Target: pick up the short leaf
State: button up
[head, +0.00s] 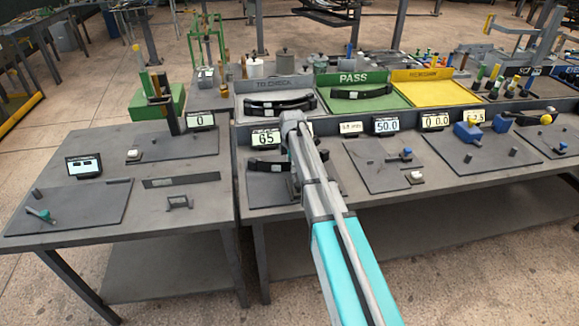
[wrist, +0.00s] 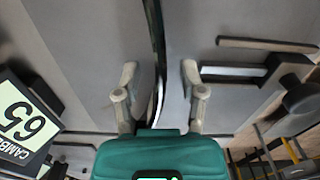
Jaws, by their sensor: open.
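A dark curved leaf (head: 266,166) with a pale label lies at the station by the display reading 65; my arm hides its right part. In the wrist view, a dark thin leaf (wrist: 157,45) runs edge-on from the top down between the fingers of my gripper (wrist: 160,88). The gripper is open, with one finger on each side of the leaf and gaps showing. In the head view my arm hides the fingers. Other dark leaves (head: 276,107) lie in the grey tray, and one leaf (head: 361,92) lies in the green PASS tray. I cannot tell which is shortest.
The display reading 65 (wrist: 22,122) stands close at the left in the wrist view. A dark round knob (wrist: 303,100) and a bar (wrist: 267,45) are at the right. The yellow tray (head: 435,93) is empty. The left bench (head: 110,215) has free room.

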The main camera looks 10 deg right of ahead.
dwell(0.4)
grip_shut()
